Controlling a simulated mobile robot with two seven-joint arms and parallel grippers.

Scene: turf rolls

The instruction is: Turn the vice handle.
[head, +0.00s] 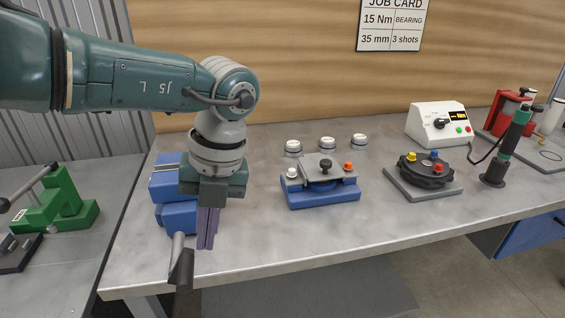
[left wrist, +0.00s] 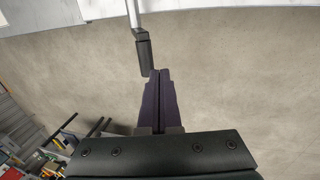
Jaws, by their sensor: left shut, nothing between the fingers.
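The blue vice (head: 166,186) stands at the left front corner of the workbench, partly hidden behind my left gripper (head: 205,246). Its grey screw sticks out past the front edge, with a dark handle grip (head: 182,268) at its end. My left gripper points down with its purple fingers shut and empty, just right of the screw and handle. In the left wrist view the handle grip (left wrist: 144,58) is just left of and beyond the fingertips (left wrist: 158,74). I cannot tell whether they touch. My right gripper is not in view.
A blue fixture (head: 322,194) sits mid-bench, with several white-topped parts behind it. A dark round fixture on a plate (head: 424,188), a white controller (head: 438,125) and an upright driver tool (head: 508,148) are further right. A green press (head: 58,203) stands on the left bench.

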